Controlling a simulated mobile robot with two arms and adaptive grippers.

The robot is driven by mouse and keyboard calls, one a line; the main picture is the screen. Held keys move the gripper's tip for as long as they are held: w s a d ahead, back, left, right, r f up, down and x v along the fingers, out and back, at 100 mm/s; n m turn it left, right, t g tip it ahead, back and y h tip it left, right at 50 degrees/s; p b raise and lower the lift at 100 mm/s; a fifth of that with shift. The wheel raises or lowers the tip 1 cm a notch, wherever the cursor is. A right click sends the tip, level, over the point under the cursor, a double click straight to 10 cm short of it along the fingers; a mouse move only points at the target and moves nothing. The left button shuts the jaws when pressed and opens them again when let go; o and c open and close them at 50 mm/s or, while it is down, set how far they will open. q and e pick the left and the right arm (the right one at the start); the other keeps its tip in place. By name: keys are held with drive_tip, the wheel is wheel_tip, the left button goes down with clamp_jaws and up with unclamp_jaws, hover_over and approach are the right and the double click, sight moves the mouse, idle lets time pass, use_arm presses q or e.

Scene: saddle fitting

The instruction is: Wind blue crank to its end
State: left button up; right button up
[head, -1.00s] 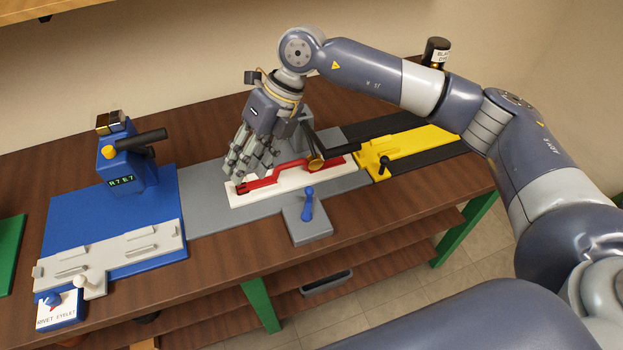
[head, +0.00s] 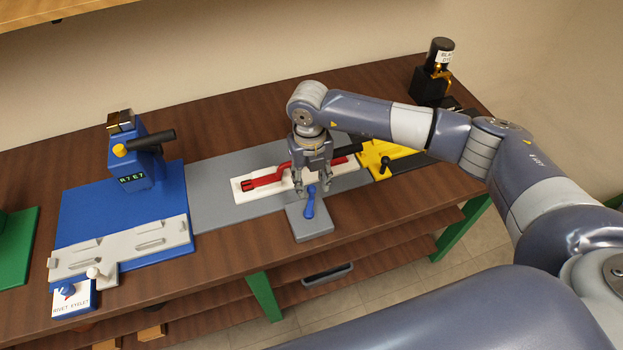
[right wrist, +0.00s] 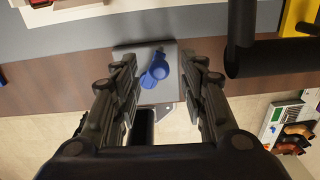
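The blue crank (head: 309,203) stands on a grey block (head: 312,224) at the front of the grey plate. In the right wrist view the blue crank (right wrist: 157,72) shows beyond and between my fingertips. My right gripper (head: 312,184) hangs just above and behind the crank in the head view. Its fingers are apart with nothing between them, and the right wrist view (right wrist: 160,75) shows a wide gap. The gripper hides part of the red and white piece behind it. My left gripper is in neither view.
A red part (head: 265,181) lies on a white strip (head: 243,196) behind the crank. A yellow fixture (head: 385,158) with a black knob is to the right. A blue press (head: 140,165) stands at left.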

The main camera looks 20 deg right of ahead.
drive_tip(key=shift+f, duration=0.9)
drive_tip(key=shift+c, duration=0.6)
clamp_jaws()
drive_tip(key=shift+w+a+f+n+b, duration=0.15)
drive_tip(key=shift+a+n+b, duration=0.1)
drive_tip(key=shift+n+b, duration=0.5)
drive_tip(key=n+b, duration=0.1)
drive_tip(key=b, duration=0.1)
drive_tip(key=a+n+b, duration=0.1)
drive_tip(key=b, duration=0.1)
drive_tip(key=n+b, duration=0.2)
drive_tip(key=shift+w+a, duration=0.15)
drive_tip(key=shift+a, duration=0.1)
drive_tip(key=shift+a+n+b, duration=0.5)
drive_tip(key=shift+n+b, duration=0.65)
drive_tip(key=shift+b, duration=0.15)
drive_tip(key=shift+r, duration=0.2)
